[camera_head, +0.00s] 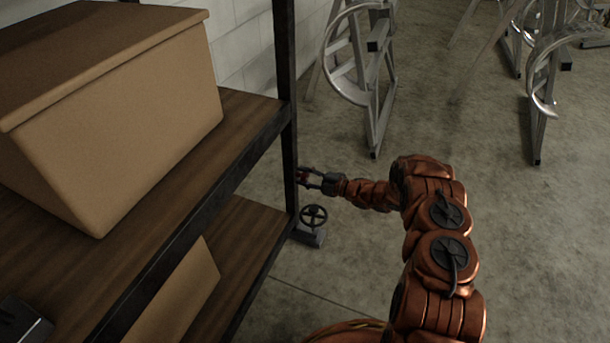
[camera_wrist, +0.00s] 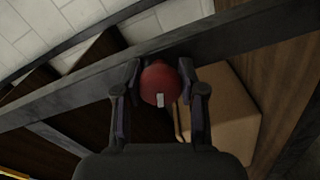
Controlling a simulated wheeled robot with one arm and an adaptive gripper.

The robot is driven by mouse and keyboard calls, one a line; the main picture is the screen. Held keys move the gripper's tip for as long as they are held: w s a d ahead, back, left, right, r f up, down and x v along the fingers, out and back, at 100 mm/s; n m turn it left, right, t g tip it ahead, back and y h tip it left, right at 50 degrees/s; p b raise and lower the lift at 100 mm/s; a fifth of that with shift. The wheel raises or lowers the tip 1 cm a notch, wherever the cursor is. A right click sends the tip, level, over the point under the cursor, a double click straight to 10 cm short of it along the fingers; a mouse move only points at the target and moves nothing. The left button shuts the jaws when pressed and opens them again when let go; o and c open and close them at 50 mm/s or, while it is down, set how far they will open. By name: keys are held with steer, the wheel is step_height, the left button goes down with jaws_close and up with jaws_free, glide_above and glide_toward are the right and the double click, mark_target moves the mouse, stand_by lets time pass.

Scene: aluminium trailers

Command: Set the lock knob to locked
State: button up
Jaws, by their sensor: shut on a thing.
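The lock knob (camera_wrist: 158,82) is round and red with a small white mark on its lower part, seen in the wrist view. It sits at a dark metal post of the shelf rack. The white mark points down in the wrist picture; which setting this is, I cannot tell.
A black handwheel (camera_head: 313,215) on a grey base stands on the floor just below my gripper. The rack's wooden shelf (camera_head: 245,112) holds a large cardboard box (camera_head: 130,110). Aluminium trailer frames (camera_head: 375,80) stand behind. The concrete floor to the right is open.

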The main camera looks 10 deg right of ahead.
steer(key=shift+s+a+n, duration=0.1)
steer(key=shift+a+n, duration=0.1)
steer(key=shift+n, duration=1.8)
steer(key=o, duration=1.2)
steer(key=shift+d, duration=0.1)
steer(key=shift+c, duration=0.2)
steer(key=shift+d, duration=0.2)
steer(key=shift+s+d, duration=0.15)
steer(key=shift+d, duration=0.1)
steer(key=v, duration=1.1)
steer(key=shift+s, duration=0.15)
